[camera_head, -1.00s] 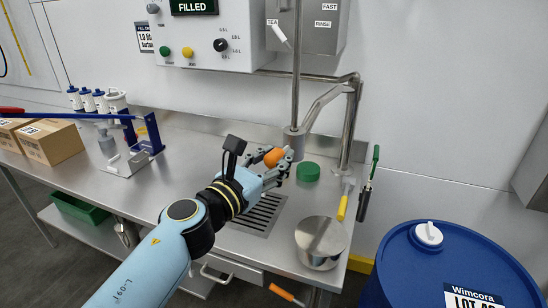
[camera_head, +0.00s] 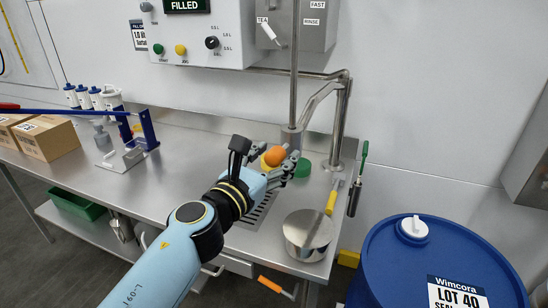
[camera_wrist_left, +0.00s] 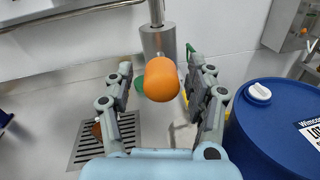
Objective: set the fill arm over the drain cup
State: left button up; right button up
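The fill arm (camera_head: 322,97) is a bent steel pipe at the back of the counter, ending in a grey cylindrical nozzle (camera_head: 291,140). The nozzle also shows in the left wrist view (camera_wrist_left: 158,40). An orange rounded knob (camera_wrist_left: 160,80) appears in front of it; I cannot tell how it is attached. My left gripper (camera_wrist_left: 160,92) is open, its fingers on either side of the knob with visible gaps. In the head view, my left gripper (camera_head: 281,163) is near the nozzle. A round steel vessel (camera_head: 308,235), possibly the drain cup, stands at the counter's front right. My right gripper is not in view.
A slotted drain grate (camera_wrist_left: 107,140) lies below my left gripper. A green round lid (camera_head: 302,168) is behind it. A yellow-handled tool (camera_head: 332,197) lies near the right edge. A blue drum (camera_head: 430,262) stands beside the counter.

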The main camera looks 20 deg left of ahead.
pick_arm(q)
jog(key=s+a, duration=0.2)
jog(key=s, duration=0.9)
jog(key=shift+s, duration=0.4)
jog(key=shift+a, duration=0.1)
